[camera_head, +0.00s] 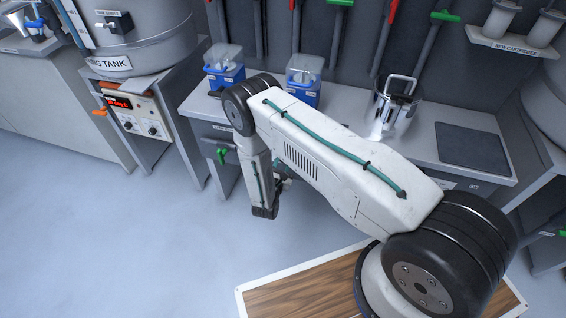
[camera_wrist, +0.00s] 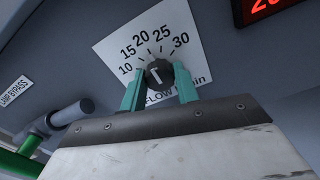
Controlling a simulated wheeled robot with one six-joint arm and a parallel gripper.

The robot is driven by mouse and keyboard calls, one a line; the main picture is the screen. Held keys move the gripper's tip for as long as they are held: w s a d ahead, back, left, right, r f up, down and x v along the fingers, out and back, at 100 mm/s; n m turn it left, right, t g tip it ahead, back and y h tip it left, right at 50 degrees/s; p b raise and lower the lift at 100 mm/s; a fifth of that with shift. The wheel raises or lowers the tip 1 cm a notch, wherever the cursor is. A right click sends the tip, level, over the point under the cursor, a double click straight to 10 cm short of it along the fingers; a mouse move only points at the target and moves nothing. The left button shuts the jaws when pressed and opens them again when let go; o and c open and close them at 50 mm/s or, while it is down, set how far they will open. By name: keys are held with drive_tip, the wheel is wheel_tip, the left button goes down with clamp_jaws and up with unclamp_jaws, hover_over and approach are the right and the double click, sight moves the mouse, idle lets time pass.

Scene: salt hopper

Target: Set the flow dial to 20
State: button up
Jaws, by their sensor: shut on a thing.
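The flow dial (camera_wrist: 158,72) is a round black knob on a white scale plate (camera_wrist: 118,53) in the wrist view. The plate is marked 10, 15, 20, 25 and 30. A short pale line on the knob appears to point up towards the area near 20; its exact reading is hard to tell. My gripper (camera_wrist: 160,80) has its two teal fingers on either side of the knob, shut on it. In the head view my arm hides the dial and most of the gripper.
A red lit display (camera_wrist: 267,8) is cut off at the upper right of the wrist view. A green-handled valve (camera_wrist: 32,143) is at left, by a label (camera_wrist: 15,91). On the bench stand two blue-based containers (camera_head: 224,74) and a metal vessel (camera_head: 394,108).

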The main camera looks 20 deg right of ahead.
idle(0.4)
drive_tip(key=o, duration=1)
drive_tip(key=shift+v, duration=3.9)
